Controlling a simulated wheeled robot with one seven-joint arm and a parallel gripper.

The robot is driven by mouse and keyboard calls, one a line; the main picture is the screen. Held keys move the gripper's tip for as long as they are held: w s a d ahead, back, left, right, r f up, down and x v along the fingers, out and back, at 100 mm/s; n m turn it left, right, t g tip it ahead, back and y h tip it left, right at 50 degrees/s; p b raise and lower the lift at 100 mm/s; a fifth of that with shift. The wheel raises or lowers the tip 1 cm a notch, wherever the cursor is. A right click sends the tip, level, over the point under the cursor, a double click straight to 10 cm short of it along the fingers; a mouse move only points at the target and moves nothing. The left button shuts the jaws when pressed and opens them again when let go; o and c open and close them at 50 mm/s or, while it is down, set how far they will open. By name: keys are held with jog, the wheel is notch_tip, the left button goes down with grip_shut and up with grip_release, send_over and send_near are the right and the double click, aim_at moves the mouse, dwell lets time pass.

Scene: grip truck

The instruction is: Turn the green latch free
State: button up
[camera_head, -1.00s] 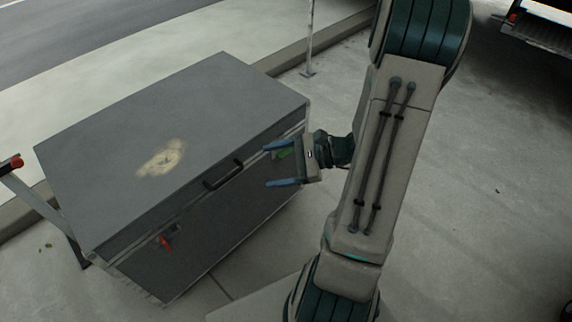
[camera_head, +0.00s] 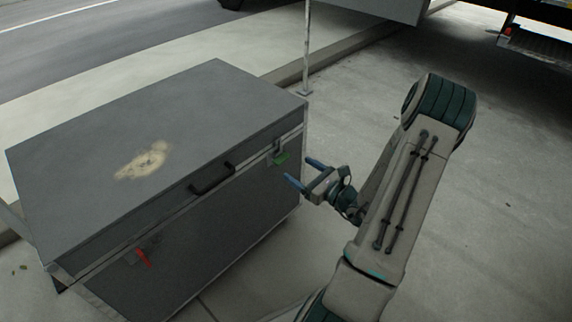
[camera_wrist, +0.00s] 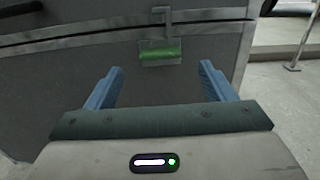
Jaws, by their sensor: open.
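The green latch (camera_head: 281,158) sits on the front face of a large grey case (camera_head: 237,206), near its right end, just below the lid seam. In the wrist view the green latch (camera_wrist: 160,54) lies across a metal plate, roughly level, ahead of and between my fingertips. My gripper (camera_head: 304,172) is open and empty, with its blue fingers pointing at the case, a little to the right of the latch and apart from it. The wrist view also shows both fingers of my gripper (camera_wrist: 160,78) spread wide.
A red latch (camera_head: 142,257) is on the left part of the case front, and a black handle (camera_head: 212,179) sits between the latches. A thin post (camera_head: 306,50) stands behind the case. A truck (camera_head: 537,40) is at the back right.

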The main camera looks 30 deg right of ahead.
aim_at(285, 160)
jog(key=b+x, duration=0.1)
jog(key=x, duration=0.5)
jog(key=shift+w+b, duration=0.3)
jog(key=c, duration=1)
